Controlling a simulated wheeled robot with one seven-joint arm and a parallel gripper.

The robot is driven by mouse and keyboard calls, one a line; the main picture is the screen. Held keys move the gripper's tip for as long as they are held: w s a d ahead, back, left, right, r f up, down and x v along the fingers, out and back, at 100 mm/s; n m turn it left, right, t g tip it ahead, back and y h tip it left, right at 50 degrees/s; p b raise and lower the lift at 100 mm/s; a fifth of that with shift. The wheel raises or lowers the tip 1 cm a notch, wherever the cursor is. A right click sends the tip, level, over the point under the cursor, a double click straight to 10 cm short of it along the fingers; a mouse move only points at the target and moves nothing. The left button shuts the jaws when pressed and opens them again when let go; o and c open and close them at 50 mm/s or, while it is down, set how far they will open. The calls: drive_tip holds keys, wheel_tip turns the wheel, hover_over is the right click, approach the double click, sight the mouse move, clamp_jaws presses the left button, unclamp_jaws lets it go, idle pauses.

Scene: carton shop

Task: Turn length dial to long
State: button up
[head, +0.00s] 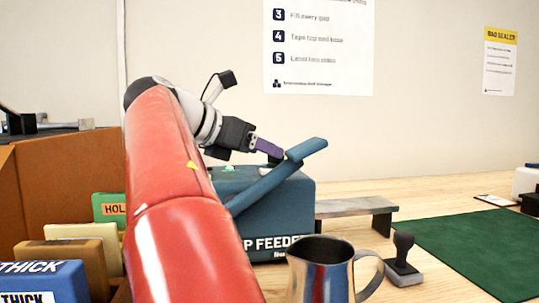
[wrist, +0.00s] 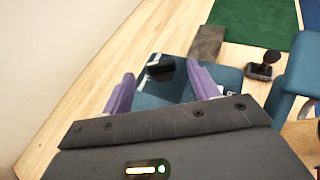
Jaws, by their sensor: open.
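The blue tape feeder (head: 285,219), its front lettering partly reading "P FEEDER", stands on the wooden bench and shows below my gripper in the wrist view (wrist: 172,92). A black knob, probably the length dial (wrist: 160,69), sits on its top with white marks beside it. My gripper (head: 277,152) is over the feeder's top. In the wrist view its purple fingers (wrist: 161,84) are spread, with the knob between and slightly beyond their tips. I cannot tell whether they touch it. The dial's setting is too small to read.
A blue lever (head: 270,182) slants up across the feeder, close to my gripper. A steel jug (head: 318,272) stands in front. A grey stand (head: 355,207), a black stamp (head: 403,258) and a green mat (head: 470,245) are to the right.

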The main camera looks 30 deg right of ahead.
sight(270, 164)
drive_tip(key=shift+x, duration=1.7)
drive_tip(key=shift+c, duration=0.3)
